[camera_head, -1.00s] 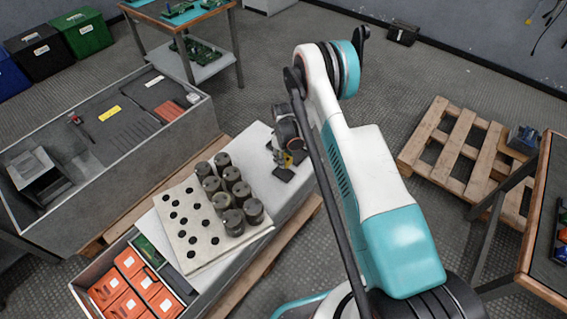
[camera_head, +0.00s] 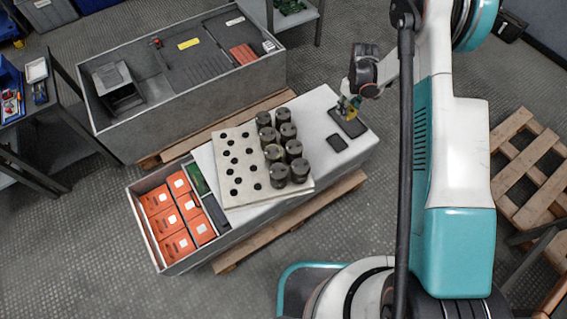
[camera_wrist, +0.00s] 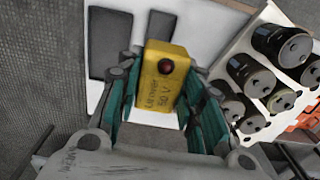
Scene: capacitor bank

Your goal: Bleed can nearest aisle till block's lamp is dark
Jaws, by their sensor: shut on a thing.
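My gripper (camera_head: 348,107) is shut on a yellow block (camera_wrist: 164,78), over the dark pads at one end of the white-topped bank. The block stands between the teal fingers in the wrist view. It has a red lamp (camera_wrist: 166,66) and printed writing ending in "50 V". The lamp looks dull red; I cannot be sure whether it is lit. Several dark cylindrical cans (camera_head: 288,132) stand in two rows on a pale holed board (camera_head: 225,172), apart from my gripper. They also show at the right of the wrist view (camera_wrist: 281,51).
Two dark pads (camera_head: 337,143) lie on the white top. A bin of orange boxes (camera_head: 137,213) adjoins the board. A long grey trough (camera_head: 190,98) lies behind. A bench with tools (camera_head: 62,135) is at left, an empty pallet (camera_head: 530,160) at right.

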